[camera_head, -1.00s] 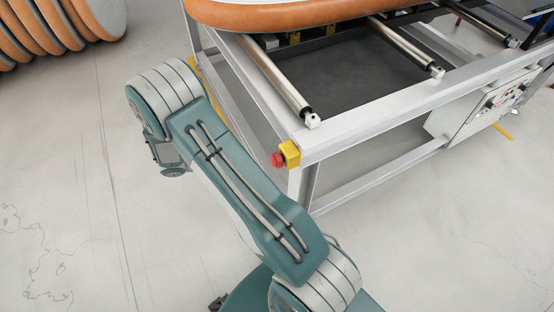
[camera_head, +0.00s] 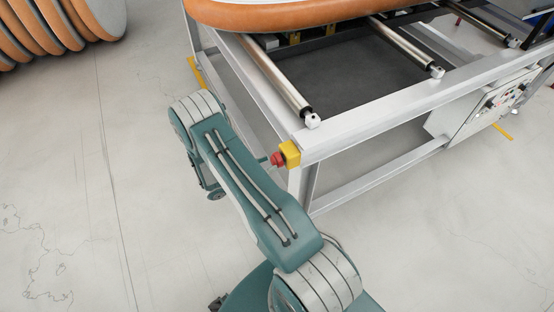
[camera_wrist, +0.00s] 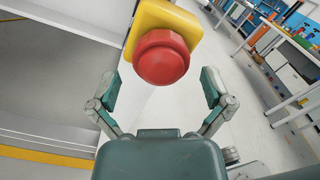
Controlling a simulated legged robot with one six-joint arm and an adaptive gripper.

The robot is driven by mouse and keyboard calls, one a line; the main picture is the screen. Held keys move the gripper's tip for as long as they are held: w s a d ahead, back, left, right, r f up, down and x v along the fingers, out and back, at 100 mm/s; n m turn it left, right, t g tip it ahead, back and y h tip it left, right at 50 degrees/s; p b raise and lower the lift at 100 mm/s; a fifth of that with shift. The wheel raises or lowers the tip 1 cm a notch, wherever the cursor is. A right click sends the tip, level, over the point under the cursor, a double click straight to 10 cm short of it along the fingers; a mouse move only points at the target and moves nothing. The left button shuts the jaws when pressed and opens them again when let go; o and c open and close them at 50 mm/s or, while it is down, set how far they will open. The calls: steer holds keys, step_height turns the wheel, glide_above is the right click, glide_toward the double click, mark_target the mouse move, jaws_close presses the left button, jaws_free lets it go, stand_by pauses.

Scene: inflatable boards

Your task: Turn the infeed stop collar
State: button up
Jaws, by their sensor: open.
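The red collar (camera_wrist: 162,58) is a round knob with a faceted base on a yellow block (camera_wrist: 186,20) in the wrist view. In the head view the red collar (camera_head: 277,159) sits on the yellow block (camera_head: 290,153) at the near corner of the machine frame. My gripper (camera_wrist: 160,85) is open in the wrist view, with one finger to each side of the collar and a little below it in the picture. No finger visibly touches the collar. In the head view my arm hides most of the gripper; a small part shows just left of the collar.
The grey machine frame (camera_head: 360,119) with metal rollers (camera_head: 282,82) fills the upper right, an orange-edged board (camera_head: 275,17) on top. A control box (camera_head: 484,108) hangs on its right side. More boards (camera_head: 62,28) stand at upper left. The floor at left is clear.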

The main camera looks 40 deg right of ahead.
steer(key=shift+x, duration=1.45)
steer(key=c, duration=1)
steer(key=shift+a, duration=0.1)
steer(key=shift+m, duration=3)
steer(key=shift+w, duration=0.1)
